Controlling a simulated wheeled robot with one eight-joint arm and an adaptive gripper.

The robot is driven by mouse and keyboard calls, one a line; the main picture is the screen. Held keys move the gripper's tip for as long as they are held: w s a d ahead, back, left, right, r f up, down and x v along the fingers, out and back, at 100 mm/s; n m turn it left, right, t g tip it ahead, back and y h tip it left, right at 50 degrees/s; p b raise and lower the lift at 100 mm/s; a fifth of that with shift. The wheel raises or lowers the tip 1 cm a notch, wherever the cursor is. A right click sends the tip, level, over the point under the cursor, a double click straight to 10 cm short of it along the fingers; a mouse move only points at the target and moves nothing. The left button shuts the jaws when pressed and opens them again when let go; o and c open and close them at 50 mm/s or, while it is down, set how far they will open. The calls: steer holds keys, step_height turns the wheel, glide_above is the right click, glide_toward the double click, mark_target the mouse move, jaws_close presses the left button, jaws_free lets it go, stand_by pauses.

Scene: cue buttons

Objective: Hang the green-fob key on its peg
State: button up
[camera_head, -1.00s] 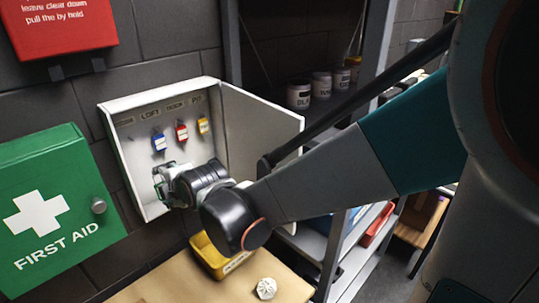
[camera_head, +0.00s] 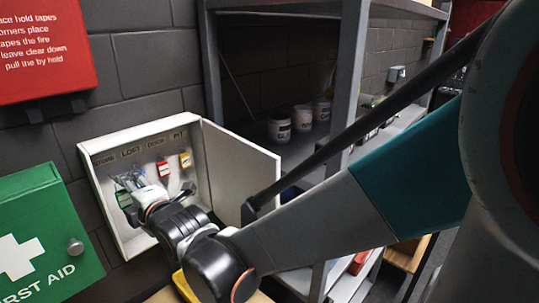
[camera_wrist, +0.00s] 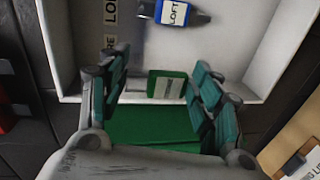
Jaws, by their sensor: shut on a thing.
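The green-fob key (camera_head: 124,198) is at my gripper (camera_head: 131,185), inside the left part of the open white key cabinet (camera_head: 114,142). In the wrist view, the green fob (camera_wrist: 167,85) sits between the two fingers of my gripper (camera_wrist: 158,88), which is shut on it. The gripper is near the STORE label (camera_head: 104,158). The peg under that label is hidden or too small to make out. A blue fob marked LOFT (camera_wrist: 176,12) hangs beside the gripper. A red fob (camera_head: 163,169) and a yellow fob (camera_head: 185,160) hang further right.
The cabinet door (camera_head: 240,165) stands open to the right, close to my arm. A green first aid box (camera_head: 40,240) is at left, below a red sign (camera_head: 40,50). A grey shelf (camera_head: 345,100) with white pots (camera_head: 279,126) stands at right.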

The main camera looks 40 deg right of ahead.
steer(key=r+b+x, duration=0.1)
steer(key=x, duration=0.5)
steer(key=shift+w+f+b, duration=0.3)
steer(key=shift+w+b, duration=0.1)
stand_by(0.4)
steer(key=shift+a, duration=0.1)
stand_by(0.6)
steer(key=o, duration=1.3)
